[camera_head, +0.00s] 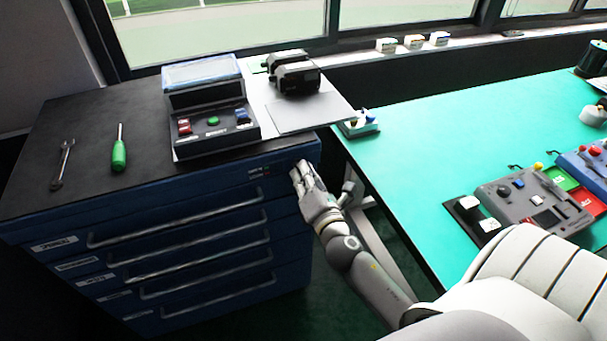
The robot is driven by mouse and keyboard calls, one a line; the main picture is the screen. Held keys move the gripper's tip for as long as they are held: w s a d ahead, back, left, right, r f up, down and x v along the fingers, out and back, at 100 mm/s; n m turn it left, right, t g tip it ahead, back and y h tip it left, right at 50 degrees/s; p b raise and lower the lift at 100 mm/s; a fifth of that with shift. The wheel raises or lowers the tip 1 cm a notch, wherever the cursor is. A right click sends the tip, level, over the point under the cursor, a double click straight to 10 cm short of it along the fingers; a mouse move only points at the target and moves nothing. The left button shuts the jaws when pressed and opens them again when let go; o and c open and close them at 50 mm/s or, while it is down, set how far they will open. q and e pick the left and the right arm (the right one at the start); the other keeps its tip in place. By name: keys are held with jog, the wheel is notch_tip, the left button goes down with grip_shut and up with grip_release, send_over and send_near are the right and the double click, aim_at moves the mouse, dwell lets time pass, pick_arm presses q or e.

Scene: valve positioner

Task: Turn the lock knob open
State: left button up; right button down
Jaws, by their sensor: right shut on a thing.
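The blue drawer cabinet (60,225) stands at the left with its drawer fronts facing me. A small label (259,172) with tiny print sits at the top right of its front. My right gripper (297,173) reaches in from the lower right and is at the cabinet's top right corner, just right of this label. It is shut on the lock knob, which its fingers hide. I cannot tell which way the knob points. My left gripper is not in view.
On the cabinet top are a wrench (63,163), a green screwdriver (119,152), a control box (209,100) and a black device (292,76). A green-topped table (430,130) stands close right of my arm, bearing control panels. Dark floor shows between them.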

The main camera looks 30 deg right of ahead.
jog(key=shift+m, duration=0.4)
jog(key=m+p, duration=0.2)
jog(key=m, duration=1.4)
jog(key=shift+m+p, duration=0.4)
jog(key=shift+f+m, duration=0.1)
jog(key=shift+m, duration=0.2)
jog(key=c, duration=1.6)
grip_release()
